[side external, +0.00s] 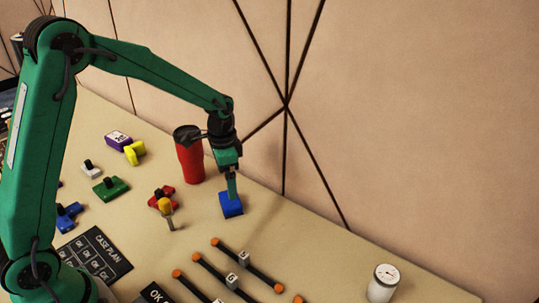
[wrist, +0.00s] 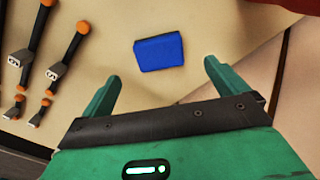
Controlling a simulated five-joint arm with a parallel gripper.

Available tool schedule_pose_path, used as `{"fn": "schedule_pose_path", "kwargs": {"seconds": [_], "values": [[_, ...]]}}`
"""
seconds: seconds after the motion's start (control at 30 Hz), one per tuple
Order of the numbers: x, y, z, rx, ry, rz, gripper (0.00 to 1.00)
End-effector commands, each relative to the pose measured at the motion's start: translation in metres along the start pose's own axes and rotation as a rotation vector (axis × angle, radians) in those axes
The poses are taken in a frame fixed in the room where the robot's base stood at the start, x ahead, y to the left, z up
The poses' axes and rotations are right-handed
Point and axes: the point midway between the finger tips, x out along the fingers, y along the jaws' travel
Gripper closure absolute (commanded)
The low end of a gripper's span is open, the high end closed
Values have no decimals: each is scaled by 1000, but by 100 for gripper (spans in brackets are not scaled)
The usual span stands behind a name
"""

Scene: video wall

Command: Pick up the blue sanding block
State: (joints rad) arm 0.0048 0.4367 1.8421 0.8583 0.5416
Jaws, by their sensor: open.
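The blue sanding block (side external: 231,208) lies flat on the tan table, close to the wall side. In the wrist view the blue block (wrist: 159,52) sits beyond the fingertips, between the lines of the two fingers. My gripper (side external: 232,197) points down over the block in the side view; its fingertips overlap the block's top edge there, and I cannot tell whether they touch it. In the wrist view my gripper (wrist: 158,78) is open, with its two green fingers wide apart and nothing between them.
A red tumbler (side external: 190,160) stands just left of my gripper. A red piece (side external: 161,200) and a yellow-topped peg (side external: 167,213) are left of the block. Dark rods with orange ends (side external: 215,274) lie in front. A white round gauge (side external: 383,283) stands at right. The wall is close behind.

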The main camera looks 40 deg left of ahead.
Motion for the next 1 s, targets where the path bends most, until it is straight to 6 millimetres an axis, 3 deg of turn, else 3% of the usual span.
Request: {"fn": "schedule_pose_path", "kwargs": {"seconds": [1.0], "values": [[42, 1, -2, 6, -6, 4, 2]]}}
